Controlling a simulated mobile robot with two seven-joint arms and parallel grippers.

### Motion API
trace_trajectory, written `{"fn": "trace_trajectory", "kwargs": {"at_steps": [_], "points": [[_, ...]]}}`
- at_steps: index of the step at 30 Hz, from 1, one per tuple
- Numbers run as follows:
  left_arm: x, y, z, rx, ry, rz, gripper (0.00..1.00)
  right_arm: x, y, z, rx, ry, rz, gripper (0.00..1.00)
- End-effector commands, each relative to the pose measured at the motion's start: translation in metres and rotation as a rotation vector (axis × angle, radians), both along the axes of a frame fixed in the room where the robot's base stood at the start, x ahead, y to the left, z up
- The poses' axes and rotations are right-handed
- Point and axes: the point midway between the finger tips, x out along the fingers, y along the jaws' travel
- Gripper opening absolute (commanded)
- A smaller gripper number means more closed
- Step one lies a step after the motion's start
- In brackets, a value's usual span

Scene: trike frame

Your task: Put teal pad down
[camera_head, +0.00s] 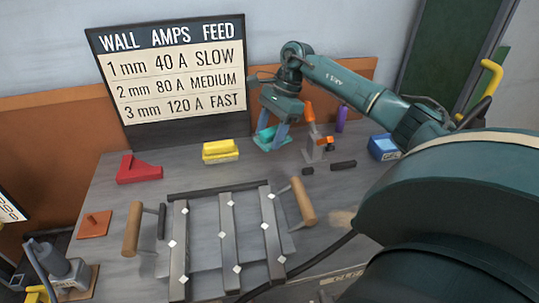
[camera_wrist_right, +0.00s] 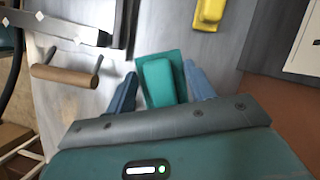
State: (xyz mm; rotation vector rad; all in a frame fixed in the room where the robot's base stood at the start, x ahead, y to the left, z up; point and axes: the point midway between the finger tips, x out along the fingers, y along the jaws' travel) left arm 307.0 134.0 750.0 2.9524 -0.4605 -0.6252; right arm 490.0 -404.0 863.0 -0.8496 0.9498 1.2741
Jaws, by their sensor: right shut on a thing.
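The teal pad (camera_head: 265,134) is between the fingers of my right gripper (camera_head: 272,138), over the back middle of the grey table. In the right wrist view the teal pad (camera_wrist_right: 158,82) is a block with a raised grip on a flat base. The blue fingers of my right gripper (camera_wrist_right: 163,92) stand on either side of it, shut on the pad. The pad is low, close to the tabletop; I cannot tell whether it touches. My left gripper is not in view.
A yellow block (camera_head: 220,151) sits left of the pad and a red angled piece (camera_head: 139,169) further left. An orange-topped tool (camera_head: 313,140) stands close on the right. A metal frame (camera_head: 228,240) with wooden handles fills the front. A blue box (camera_head: 382,147) is at right.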

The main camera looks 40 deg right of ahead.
Motion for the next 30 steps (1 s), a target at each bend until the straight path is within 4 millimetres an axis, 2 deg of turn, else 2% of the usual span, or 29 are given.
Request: {"fn": "trace_trajectory", "kwargs": {"at_steps": [1,3,11,16,28,29,30], "points": [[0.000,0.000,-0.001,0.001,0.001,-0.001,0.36,-0.001,0.001,-0.012,0.002,0.006,0.000,0.36],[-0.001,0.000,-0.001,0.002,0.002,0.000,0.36,-0.001,0.001,-0.024,0.001,0.004,0.001,0.36],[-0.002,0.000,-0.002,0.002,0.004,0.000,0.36,0.000,0.001,-0.046,0.001,0.002,0.003,0.36],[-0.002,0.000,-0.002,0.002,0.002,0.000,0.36,-0.001,0.001,-0.070,0.000,0.002,0.002,0.36],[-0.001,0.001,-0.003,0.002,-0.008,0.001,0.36,0.000,0.000,-0.079,0.000,0.000,0.002,0.36],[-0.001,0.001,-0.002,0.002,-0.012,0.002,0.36,0.000,0.000,-0.079,-0.001,0.000,0.002,0.55],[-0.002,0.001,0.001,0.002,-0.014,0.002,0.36,0.000,0.000,-0.078,-0.001,0.000,0.002,0.58]]}}
